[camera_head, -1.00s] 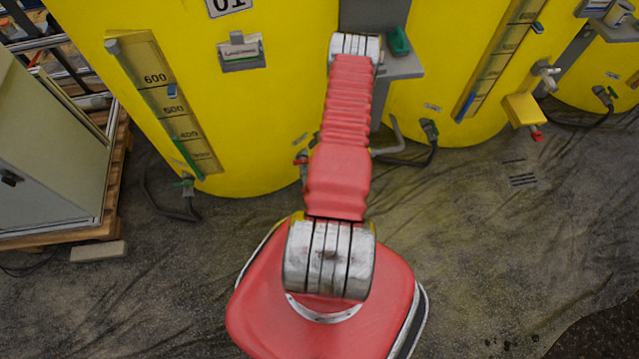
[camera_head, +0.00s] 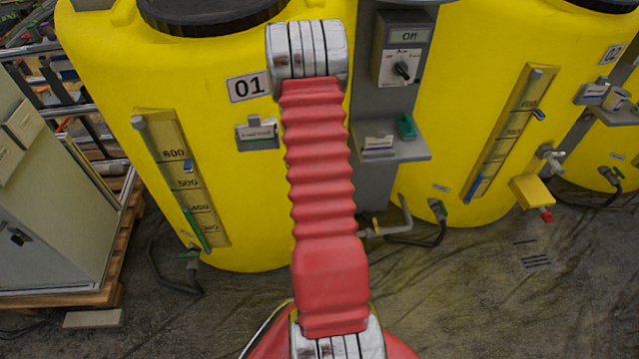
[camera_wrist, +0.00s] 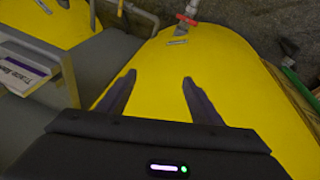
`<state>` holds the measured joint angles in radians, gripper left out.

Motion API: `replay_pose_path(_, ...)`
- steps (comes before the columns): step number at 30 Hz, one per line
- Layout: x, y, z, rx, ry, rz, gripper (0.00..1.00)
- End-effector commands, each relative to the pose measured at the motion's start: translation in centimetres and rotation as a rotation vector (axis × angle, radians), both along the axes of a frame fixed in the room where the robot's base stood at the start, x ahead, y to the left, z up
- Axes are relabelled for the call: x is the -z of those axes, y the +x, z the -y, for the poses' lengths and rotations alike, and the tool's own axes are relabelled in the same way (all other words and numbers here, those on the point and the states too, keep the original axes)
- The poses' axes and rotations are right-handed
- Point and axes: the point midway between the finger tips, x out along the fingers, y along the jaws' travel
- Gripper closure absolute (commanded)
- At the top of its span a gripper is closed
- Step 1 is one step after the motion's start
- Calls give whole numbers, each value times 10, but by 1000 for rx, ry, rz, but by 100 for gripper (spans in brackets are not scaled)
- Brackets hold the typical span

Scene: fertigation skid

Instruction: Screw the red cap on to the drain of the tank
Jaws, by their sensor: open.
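A yellow tank marked 01 (camera_head: 225,110) stands at the left in the head view. In the wrist view a yellow tank (camera_wrist: 235,75) lies below my gripper. A drain fitting with a red handle and pale pipe (camera_wrist: 187,15) shows at its lower edge, at the top of the picture. My gripper (camera_wrist: 160,92) is open, with nothing between its two dark fingers; it is apart from the drain. In the head view my arm hides the gripper and part of the tank base.
A grey panel with a switch (camera_head: 401,67) and a shelf (camera_head: 405,151) with a green object (camera_head: 406,126) stand between the tanks. A second tank (camera_head: 465,110) is to the right. A cabinet (camera_head: 45,190) stands left. Floor ahead is mostly clear.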

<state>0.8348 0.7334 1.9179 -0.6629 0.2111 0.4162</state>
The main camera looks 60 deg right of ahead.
Motion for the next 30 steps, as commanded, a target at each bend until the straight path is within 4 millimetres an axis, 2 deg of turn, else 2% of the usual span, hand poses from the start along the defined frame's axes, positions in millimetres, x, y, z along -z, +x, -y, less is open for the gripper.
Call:
replay_pose_path(1,-15,2,-9,-6,-2,-9,41)
replay_pose_path(3,-31,2,-22,-12,2,-27,41)
replay_pose_path(14,-108,-3,-94,-57,32,-92,41)
replay_pose_path(30,-225,3,-220,-203,41,-44,41)
